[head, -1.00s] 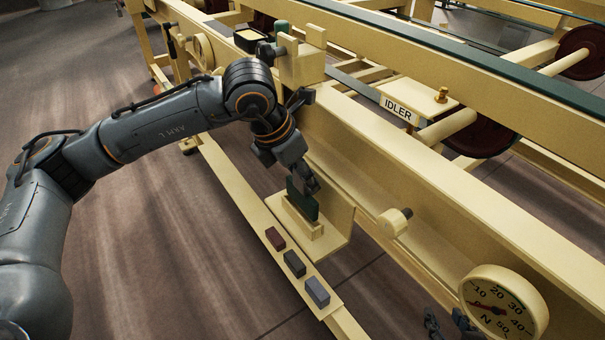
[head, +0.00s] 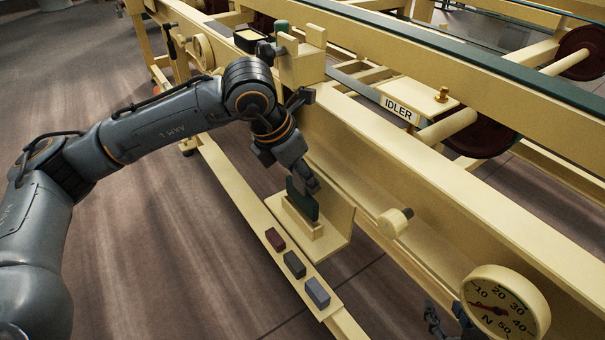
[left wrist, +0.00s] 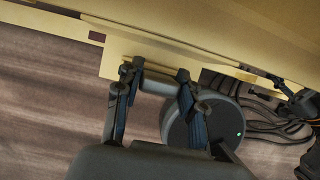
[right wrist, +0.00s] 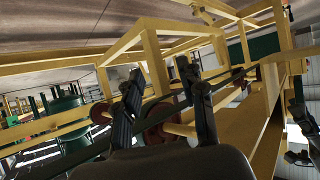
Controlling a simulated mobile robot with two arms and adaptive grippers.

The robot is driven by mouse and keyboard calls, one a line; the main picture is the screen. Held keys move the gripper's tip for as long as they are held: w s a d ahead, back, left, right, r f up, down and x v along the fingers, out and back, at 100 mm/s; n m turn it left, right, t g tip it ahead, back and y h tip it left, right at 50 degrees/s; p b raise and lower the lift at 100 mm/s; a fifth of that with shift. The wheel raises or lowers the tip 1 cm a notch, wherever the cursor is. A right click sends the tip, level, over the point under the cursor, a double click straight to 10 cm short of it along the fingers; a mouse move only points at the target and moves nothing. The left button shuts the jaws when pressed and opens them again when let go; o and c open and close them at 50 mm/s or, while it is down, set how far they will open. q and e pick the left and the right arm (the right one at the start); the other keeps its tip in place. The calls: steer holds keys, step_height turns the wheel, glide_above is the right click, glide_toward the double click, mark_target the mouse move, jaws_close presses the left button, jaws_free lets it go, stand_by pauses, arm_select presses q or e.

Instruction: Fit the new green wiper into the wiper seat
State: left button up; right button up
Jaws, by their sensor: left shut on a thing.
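The green wiper (head: 300,203) is a dark green plate standing upright in a cream slotted block (head: 304,228) on a cream bracket, in the head view. I cannot tell whether its lower edge is fully down in the slot. My left gripper (head: 311,184) is shut on the wiper's upper part from above. Its fingers (left wrist: 157,72) show in the left wrist view, where the wiper is not clear. My right gripper (head: 447,322) is partly seen at the lower edge of the head view. In the right wrist view its fingers (right wrist: 163,90) are apart with nothing held between them.
Dark red (head: 275,239), dark grey (head: 294,264) and blue-grey (head: 317,292) blocks lie on the rail in front of the bracket. A round knob (head: 395,222) and a force dial (head: 504,302) are on the frame to the right. An IDLER label (head: 398,108) is behind.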

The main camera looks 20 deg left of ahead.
steer(key=shift+w+a+r+t+y, duration=0.15)
steer(key=shift+w+r+t, duration=0.15)
steer(key=shift+r, duration=0.15)
steer(key=shift+w+a+r+t+y, duration=0.15)
steer(key=shift+w+r+t, duration=0.1)
steer(key=shift+r, duration=0.15)
steer(key=shift+r, duration=0.1)
stand_by(0.5)
arm_select(q)
steer(key=shift+b, duration=0.3)
arm_select(e)
steer(key=shift+w+a+r+t, duration=0.15)
steer(key=shift+w+r+t, duration=0.3)
steer(key=shift+r, duration=0.2)
steer(key=shift+w+a+r+t, duration=0.2)
steer(key=shift+r+t, duration=0.2)
steer(key=shift+r, duration=0.15)
stand_by(0.4)
arm_select(q)
steer(key=shift+f+b, duration=0.2)
steer(key=shift+b, duration=0.2)
arm_select(e)
steer(key=shift+w+a+r+t+y, duration=0.15)
steer(key=shift+w+r+t+y, duration=0.1)
steer(key=shift+r+t+y, duration=0.35)
